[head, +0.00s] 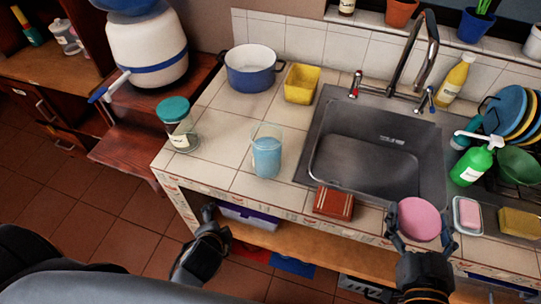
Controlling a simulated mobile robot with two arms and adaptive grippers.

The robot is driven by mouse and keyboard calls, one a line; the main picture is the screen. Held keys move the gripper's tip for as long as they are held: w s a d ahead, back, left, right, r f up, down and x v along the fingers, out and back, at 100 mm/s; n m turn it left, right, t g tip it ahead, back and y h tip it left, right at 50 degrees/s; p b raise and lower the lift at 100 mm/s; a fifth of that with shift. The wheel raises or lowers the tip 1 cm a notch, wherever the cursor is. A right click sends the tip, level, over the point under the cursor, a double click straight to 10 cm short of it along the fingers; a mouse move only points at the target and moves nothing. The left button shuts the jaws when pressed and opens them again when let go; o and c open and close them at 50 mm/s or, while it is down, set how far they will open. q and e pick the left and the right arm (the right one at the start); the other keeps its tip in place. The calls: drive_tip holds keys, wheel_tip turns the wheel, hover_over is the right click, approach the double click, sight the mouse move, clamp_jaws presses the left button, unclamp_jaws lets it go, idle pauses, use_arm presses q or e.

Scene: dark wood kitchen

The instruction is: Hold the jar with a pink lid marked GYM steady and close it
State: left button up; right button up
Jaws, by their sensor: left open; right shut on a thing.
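A clear jar (266,157) with blue contents stands upright and lidless on the tiled counter, left of the sink. No GYM marking can be read on it from here. The lid is well apart from the jar. My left gripper (216,224) is open and empty, low in front of the counter edge, left of and below the jar.
A teal-lidded jar (178,126) stands left on the counter. A blue pot (251,71) and yellow container (301,85) are behind. A brown box (333,203) lies at the front edge by the sink (370,150). A green soap bottle (472,164) and soap dish (467,215) are right.

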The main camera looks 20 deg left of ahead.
use_arm(q)
drive_tip(key=s+d+f+n+g+h, duration=0.1)
drive_tip(key=s+f, duration=0.2)
drive_tip(key=f, duration=0.5)
drive_tip(key=s+d+f+n+g+h, duration=0.1)
drive_tip(key=s+f+g, duration=0.1)
drive_tip(key=f, duration=0.6)
drive_tip(key=s+a+f+n+g, duration=0.1)
drive_tip(key=s+f+n+g, duration=0.2)
drive_tip(key=s+f, duration=1.5)
drive_tip(key=s+n, duration=0.2)
drive_tip(key=s, duration=0.1)
drive_tip(key=shift+s+a+n+g+h, duration=0.15)
drive_tip(key=shift+a+n+g+h, duration=0.15)
drive_tip(key=shift+a+n, duration=0.1)
drive_tip(key=shift+f, duration=0.1)
drive_tip(key=shift+c, duration=0.2)
